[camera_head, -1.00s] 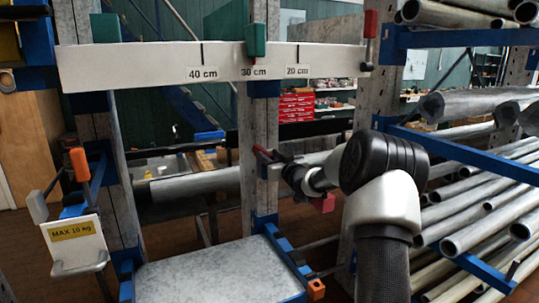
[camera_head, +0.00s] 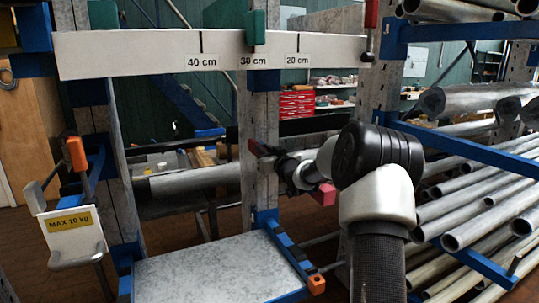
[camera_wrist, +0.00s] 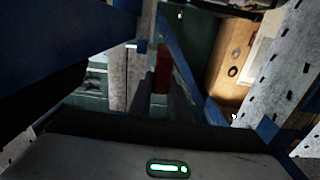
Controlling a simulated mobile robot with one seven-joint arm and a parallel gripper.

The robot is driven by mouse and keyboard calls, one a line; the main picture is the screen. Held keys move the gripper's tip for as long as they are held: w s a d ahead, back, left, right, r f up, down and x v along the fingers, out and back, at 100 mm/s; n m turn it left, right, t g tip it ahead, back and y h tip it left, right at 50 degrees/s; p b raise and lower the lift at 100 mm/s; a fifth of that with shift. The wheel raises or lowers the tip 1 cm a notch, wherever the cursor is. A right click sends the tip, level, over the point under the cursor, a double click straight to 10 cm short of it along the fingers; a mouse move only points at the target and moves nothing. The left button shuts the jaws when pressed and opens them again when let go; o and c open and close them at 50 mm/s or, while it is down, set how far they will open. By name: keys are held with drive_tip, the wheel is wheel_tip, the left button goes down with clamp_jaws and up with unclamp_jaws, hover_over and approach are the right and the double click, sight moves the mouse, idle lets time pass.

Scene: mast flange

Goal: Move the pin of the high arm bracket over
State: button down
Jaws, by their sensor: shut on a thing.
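My gripper (camera_head: 262,153) is at the grey middle post, at the end of my arm reaching left from the right. A small red piece (camera_head: 251,146) shows at its tips. In the wrist view, the two dark fingers (camera_wrist: 163,92) are shut on a red pin handle (camera_wrist: 163,68). The pin's lower part and its seat are hidden. Another red-handled pin (camera_head: 371,14) stands at the right end of the white labelled beam (camera_head: 130,54). An orange-handled pin (camera_head: 76,153) stands at the left bracket. I cannot tell which bracket the held pin belongs to.
A green block (camera_head: 256,28) sits on the beam near the 30 cm label. A grey shelf (camera_head: 215,268) with blue edges lies below my gripper. Metal tubes on blue arms (camera_head: 475,157) fill the right. A "MAX 10 kg" holder (camera_head: 72,240) hangs at the left.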

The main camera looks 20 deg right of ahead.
drive_tip(key=shift+a+b, duration=0.65)
drive_tip(key=shift+a, duration=1)
drive_tip(key=c, duration=1.6)
unclamp_jaws()
drive_tip(key=shift+s+a, duration=0.1)
drive_tip(key=shift+a, duration=0.05)
drive_tip(key=shift+c, duration=0.2)
drive_tip(key=s+b, duration=0.1)
drive_tip(key=s, duration=1.6)
drive_tip(key=shift+s+d, duration=0.2)
drive_tip(key=shift+d, duration=0.25)
drive_tip(key=shift+a, duration=0.1)
